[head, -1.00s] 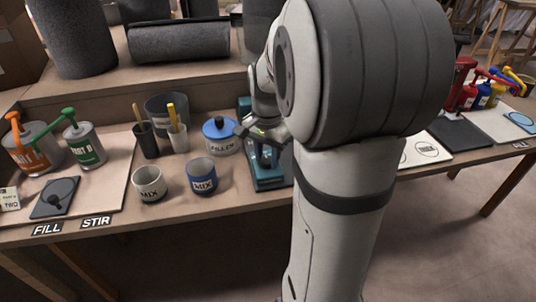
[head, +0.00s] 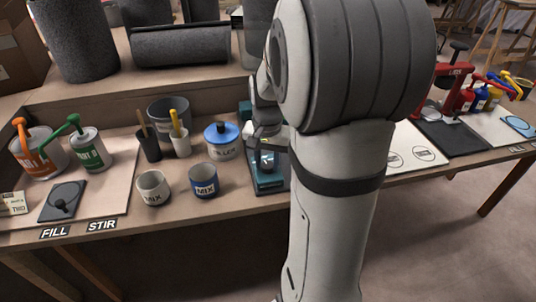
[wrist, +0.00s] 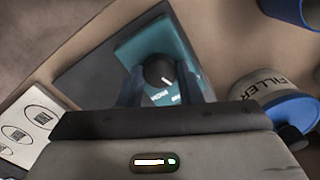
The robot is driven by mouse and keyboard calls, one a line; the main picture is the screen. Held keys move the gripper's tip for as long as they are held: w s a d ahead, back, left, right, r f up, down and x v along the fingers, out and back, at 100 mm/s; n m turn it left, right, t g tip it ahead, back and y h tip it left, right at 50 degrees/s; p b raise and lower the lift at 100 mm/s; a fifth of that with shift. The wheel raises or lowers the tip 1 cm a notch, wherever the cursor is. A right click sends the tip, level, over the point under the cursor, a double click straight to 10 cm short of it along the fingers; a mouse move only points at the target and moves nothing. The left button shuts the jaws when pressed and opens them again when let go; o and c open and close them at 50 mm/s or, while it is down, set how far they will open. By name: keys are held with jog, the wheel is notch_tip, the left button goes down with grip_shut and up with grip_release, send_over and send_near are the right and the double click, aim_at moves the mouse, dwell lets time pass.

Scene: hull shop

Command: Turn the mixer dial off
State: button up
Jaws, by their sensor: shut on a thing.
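The teal mixer (head: 268,181) stands near the front edge of the bench, partly hidden behind my arm. In the wrist view its teal body (wrist: 150,38) carries a round black dial (wrist: 158,70) with a white pointer line. The line points to the lower right, towards small white lettering that I cannot read surely. My gripper (wrist: 160,86) is at the dial, with its fingers on either side, shut on it. In the head view my gripper (head: 268,137) is over the mixer, and the dial is hidden.
A filler tub with a blue lid (head: 222,139) stands close left of the mixer. A blue MIX cup (head: 203,181) and a white MIX cup (head: 153,188) are further left. Pump cans stand at the far left. Coloured bottles (head: 466,100) stand at the right.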

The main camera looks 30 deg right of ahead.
aim_at(268, 164)
jog(key=n+p, duration=0.2)
jog(key=n, duration=0.2)
jog(key=shift+s+r, duration=0.1)
jog(key=shift+n+p, duration=0.75)
jog(key=shift+n, duration=0.35)
jog(key=o, duration=1)
notch_tip(268, 164, up, 8)
jog(key=p, duration=0.2)
jog(key=shift+f+p, duration=0.2)
jog(key=shift+p, duration=0.2)
